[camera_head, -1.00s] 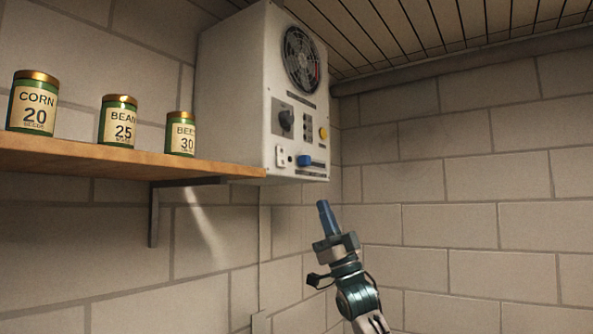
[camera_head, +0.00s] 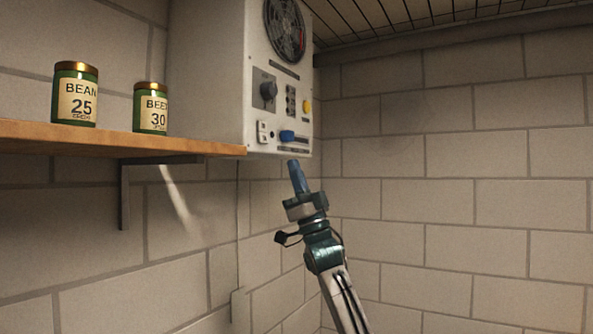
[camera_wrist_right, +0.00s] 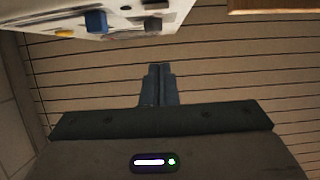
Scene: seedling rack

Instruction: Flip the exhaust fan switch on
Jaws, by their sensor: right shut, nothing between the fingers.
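A white control box (camera_head: 214,75) with a round fan grille (camera_head: 285,28) hangs on the wall at the end of the shelf. Its front panel carries a dark knob (camera_head: 268,91), a yellow button (camera_head: 307,107), a blue switch lever (camera_head: 287,136) low down and a small white outlet-like plate (camera_head: 263,132). No label on the panel is readable. My right gripper (camera_head: 295,163) is shut and empty, just below the box's lower edge and apart from it. In the right wrist view its fingers (camera_wrist_right: 160,70) point toward the ceiling, with the blue lever (camera_wrist_right: 96,22) at upper left. My left gripper is not in view.
Brick wall (camera_head: 450,190) fills the right. The space right of the box is clear.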

